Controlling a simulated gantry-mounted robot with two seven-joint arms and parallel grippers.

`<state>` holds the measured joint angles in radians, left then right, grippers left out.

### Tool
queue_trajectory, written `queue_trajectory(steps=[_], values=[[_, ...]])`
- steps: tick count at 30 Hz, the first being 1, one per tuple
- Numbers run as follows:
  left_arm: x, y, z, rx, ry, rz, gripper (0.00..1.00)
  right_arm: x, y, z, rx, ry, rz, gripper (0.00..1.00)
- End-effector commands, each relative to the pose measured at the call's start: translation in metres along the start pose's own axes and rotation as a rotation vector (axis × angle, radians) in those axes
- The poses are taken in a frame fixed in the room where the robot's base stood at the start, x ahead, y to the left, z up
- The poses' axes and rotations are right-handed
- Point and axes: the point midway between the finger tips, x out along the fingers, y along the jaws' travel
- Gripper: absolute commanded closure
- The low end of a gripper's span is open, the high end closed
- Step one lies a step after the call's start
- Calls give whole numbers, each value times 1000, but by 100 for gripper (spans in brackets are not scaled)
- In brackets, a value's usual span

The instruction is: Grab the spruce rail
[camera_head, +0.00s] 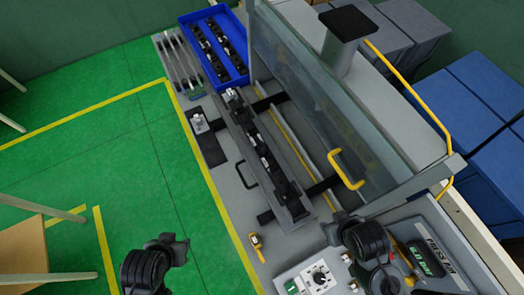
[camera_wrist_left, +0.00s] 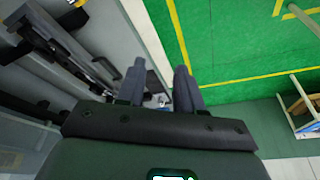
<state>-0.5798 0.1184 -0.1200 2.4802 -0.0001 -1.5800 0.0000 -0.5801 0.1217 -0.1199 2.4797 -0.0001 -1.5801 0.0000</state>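Several thin rails (camera_head: 176,62) lie side by side at the far end of the bench in the head view. They are small and mostly greyish, with a greenish part near one end (camera_head: 195,90); I cannot tell for sure which is the spruce rail. My left arm's dark end (camera_head: 150,268) is at the bottom left of the head view, far from them. In the left wrist view the left gripper (camera_wrist_left: 158,75) has its two fingers apart with nothing held. My right arm's dark end (camera_head: 366,243) is above the bench's near right part; its fingers cannot be made out.
A blue tray (camera_head: 186,17) of dark parts stands beside the rails. A long fixture (camera_head: 262,150) with dark clips runs along the bench. A clear panel (camera_head: 310,90) with a yellow handle (camera_head: 346,170) rises to its right. A control panel (camera_head: 318,277) sits at the near end.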

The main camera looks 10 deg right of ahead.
Motion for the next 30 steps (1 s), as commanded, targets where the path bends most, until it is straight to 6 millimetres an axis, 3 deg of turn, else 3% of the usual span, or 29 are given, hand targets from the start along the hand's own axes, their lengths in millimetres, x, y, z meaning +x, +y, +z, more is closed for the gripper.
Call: queue_trajectory(steps=[11, 22, 30], values=[[0, -1, 0, 4, -1, -3, 64, 0, -2, -1, 6, 1, -5, 57], [0, -1, 1, 3, -1, -3, 8, 0, -1, -1, 4, 1, -4, 57], [0, 0, 0, 0, -2, 1, 6, 0, 1, 0, -3, 0, 2, 57]])
